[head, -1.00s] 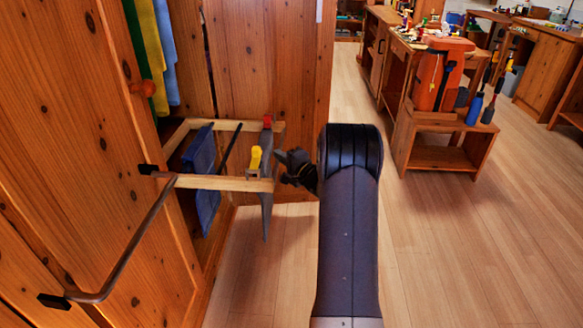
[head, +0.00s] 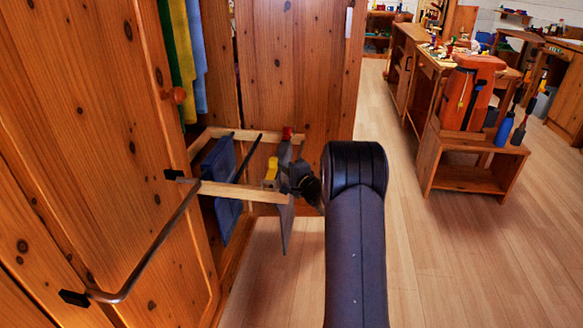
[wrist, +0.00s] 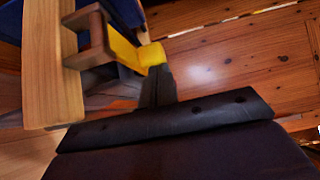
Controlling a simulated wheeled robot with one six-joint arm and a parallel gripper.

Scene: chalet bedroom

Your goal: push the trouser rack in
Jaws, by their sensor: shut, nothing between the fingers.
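The trouser rack (head: 245,192) is a pale wooden frame sticking out of the open wardrobe. Dark blue trousers (head: 222,180) hang over it near the wardrobe, and a thin grey piece (head: 287,228) hangs at its outer end. A yellow clip (head: 271,172) and a red clip (head: 287,133) sit near that end. My gripper (head: 297,177) is shut and empty at the rack's outer end, beside the grey piece. In the wrist view my gripper (wrist: 157,85) is close to the yellow clip (wrist: 125,50) and the rack's wooden bar (wrist: 52,70). I cannot tell whether it touches.
The wardrobe door (head: 120,170) with a long bent metal handle (head: 150,245) is on the left. Green, yellow and blue clothes (head: 182,55) hang inside the wardrobe. A small wooden stand (head: 465,178) with an orange object is on the right. The floor (head: 430,260) between is clear.

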